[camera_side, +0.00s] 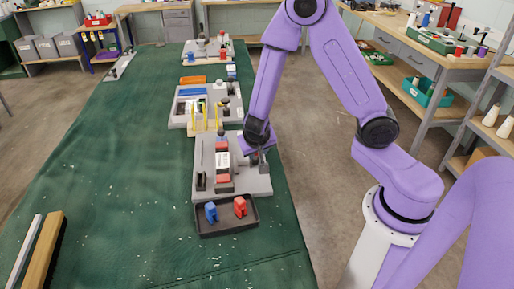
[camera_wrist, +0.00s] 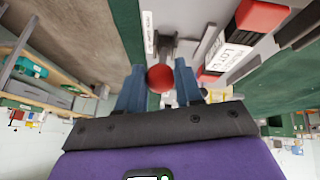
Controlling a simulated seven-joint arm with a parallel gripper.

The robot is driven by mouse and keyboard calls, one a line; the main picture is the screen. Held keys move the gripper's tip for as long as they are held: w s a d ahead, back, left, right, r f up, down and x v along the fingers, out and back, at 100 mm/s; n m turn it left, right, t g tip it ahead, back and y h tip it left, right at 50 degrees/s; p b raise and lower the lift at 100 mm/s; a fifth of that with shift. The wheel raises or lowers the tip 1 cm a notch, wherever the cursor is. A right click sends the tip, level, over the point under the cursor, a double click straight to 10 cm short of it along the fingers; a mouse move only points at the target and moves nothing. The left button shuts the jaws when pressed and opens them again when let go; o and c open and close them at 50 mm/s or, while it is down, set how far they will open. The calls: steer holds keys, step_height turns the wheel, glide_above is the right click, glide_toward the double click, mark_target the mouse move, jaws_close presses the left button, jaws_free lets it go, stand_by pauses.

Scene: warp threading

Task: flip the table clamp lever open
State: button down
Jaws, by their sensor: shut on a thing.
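The table clamp lever ends in a round red knob (camera_wrist: 160,78). In the wrist view the knob sits between the two blue-grey fingers of my gripper (camera_wrist: 161,88), which are shut on it. A grey clamp bracket (camera_wrist: 167,47) stands just beyond the knob. In the side view my gripper (camera_side: 259,152) is low at the right edge of a grey fixture plate (camera_side: 240,187). There the knob and most of the lever are hidden by my wrist and fingers, so the lever's angle cannot be told.
The plate bears red blocks and a white label (camera_side: 222,162). A dark tray (camera_side: 228,226) with blue and red pieces lies in front of it. More fixtures (camera_side: 207,103) stand behind. The green table (camera_side: 130,180) is mostly clear to the left.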

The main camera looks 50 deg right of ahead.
steer(key=shift+s+a+f, duration=0.15)
steer(key=shift+a+f, duration=0.1)
steer(key=shift+a, duration=0.05)
steer(key=c, duration=0.9)
jaws_free()
steer(key=shift+o, duration=0.7)
steer(key=shift+r, duration=0.2)
steer(key=v, duration=1.7)
steer(key=shift+s+d+r, duration=0.1)
steer(key=s+n+g+y, duration=0.3)
steer(key=s+n+y, duration=0.2)
steer(key=s+n, duration=1.3)
steer(key=shift+s+d+n+g+y, duration=0.15)
steer(key=shift+s+n+g+y, duration=0.15)
steer(key=shift+s+n, duration=0.15)
